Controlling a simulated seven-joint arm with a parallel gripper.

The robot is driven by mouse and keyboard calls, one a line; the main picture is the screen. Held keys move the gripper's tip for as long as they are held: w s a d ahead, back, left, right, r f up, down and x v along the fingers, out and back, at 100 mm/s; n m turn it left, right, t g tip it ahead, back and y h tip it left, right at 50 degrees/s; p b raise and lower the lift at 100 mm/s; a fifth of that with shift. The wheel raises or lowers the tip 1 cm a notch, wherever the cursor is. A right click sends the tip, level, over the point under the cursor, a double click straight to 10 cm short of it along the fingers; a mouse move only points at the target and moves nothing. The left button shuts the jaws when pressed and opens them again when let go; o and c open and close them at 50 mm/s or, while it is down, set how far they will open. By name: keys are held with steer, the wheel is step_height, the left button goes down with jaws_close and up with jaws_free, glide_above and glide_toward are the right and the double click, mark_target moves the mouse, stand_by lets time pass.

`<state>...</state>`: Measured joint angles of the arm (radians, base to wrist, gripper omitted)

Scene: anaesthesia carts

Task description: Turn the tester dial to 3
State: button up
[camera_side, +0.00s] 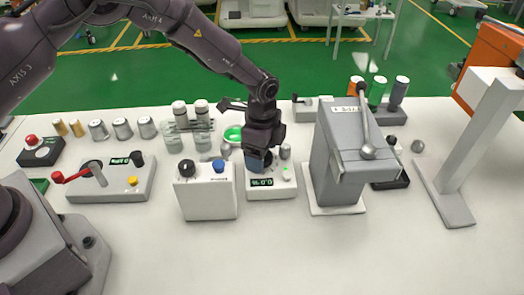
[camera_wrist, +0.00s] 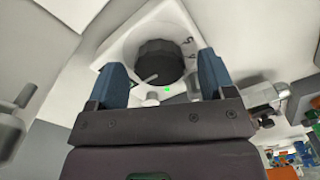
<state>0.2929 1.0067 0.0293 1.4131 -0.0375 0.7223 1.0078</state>
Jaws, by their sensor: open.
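The tester (camera_side: 288,191) is a small white box with a lit green display (camera_side: 262,182) on its front edge. Its dial (camera_wrist: 158,64) is a black ribbed knob on a white face in the wrist view, with small dark marks beside it. A pale pointer line shows at the dial's lower left; the number it marks is not legible. My gripper (camera_side: 259,160) is above the tester, pointing down. In the wrist view its two blue fingers (camera_wrist: 162,74) stand apart on either side of the dial, with gaps showing. The side view hides the dial behind my gripper.
A white box with a black and a blue knob (camera_side: 207,198) stands close left of the tester. A tall grey machine with a lever (camera_side: 340,165) stands close right. Clear jars (camera_side: 190,135) are behind left. The table front (camera_side: 250,255) is clear.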

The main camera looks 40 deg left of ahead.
steer(key=shift+f, duration=0.2)
steer(key=c, duration=0.9)
steer(key=shift+n, duration=0.3)
steer(key=n, duration=0.9)
steer(key=shift+n, duration=0.4)
